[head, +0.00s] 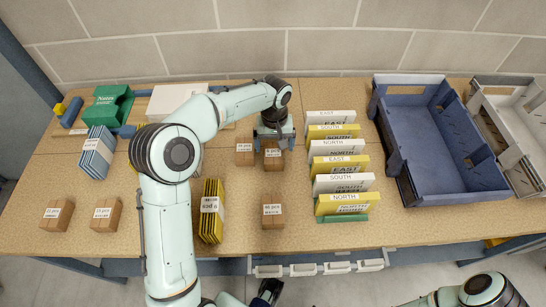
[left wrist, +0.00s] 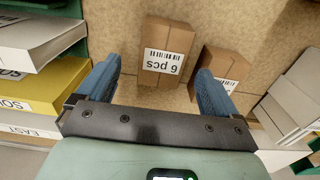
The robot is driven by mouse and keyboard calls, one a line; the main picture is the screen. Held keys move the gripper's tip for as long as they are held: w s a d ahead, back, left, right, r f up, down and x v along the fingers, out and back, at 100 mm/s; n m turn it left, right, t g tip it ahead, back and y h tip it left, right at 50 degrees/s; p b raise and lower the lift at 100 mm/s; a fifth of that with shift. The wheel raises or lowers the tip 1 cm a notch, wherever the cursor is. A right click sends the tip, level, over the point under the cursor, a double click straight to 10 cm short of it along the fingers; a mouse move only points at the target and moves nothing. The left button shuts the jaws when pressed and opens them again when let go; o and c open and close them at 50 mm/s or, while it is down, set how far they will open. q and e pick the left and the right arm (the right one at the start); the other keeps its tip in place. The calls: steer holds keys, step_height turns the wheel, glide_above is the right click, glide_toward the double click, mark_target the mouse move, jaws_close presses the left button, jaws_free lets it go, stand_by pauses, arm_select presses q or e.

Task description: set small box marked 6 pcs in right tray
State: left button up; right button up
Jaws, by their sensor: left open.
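The small brown box marked 6 pcs (head: 273,162) stands on the bench, partly under my left gripper (head: 275,134). In the left wrist view the same box (left wrist: 168,45) shows between and beyond the open fingers of my left gripper (left wrist: 158,68), its label upside down. The fingers are apart and hold nothing. At the right end of the bench stand a blue tray (head: 398,152) and, to its right, a pale grey tray (head: 497,125). Both look empty. A dark end piece of mine shows at the bottom edge; I cannot tell its jaw state.
A similar brown box (head: 244,152) stands just left of the marked one, and another (head: 272,215) stands nearer the front edge. A row of white and yellow labelled packs (head: 340,165) stands between the boxes and the blue tray. Yellow packs (head: 211,212) stand to the left.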

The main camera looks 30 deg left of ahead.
mark_target(273, 153)
arm_select(q)
step_height(273, 153, down, 6)
steer(key=shift+s+a+r, duration=0.1)
steer(key=shift+r, duration=0.05)
arm_select(e)
steer(key=shift+f, duration=0.15)
arm_select(q)
steer(key=shift+c, duration=0.3)
steer(key=c, duration=1.1)
steer(key=shift+r, duration=0.15)
step_height(273, 153, up, 20)
steer(key=p, duration=0.2)
steer(key=shift+p, duration=0.3)
arm_select(e)
steer(key=r, duration=0.1)
steer(key=w+r, duration=0.1)
steer(key=r, duration=0.1)
steer(key=shift+w, duration=0.1)
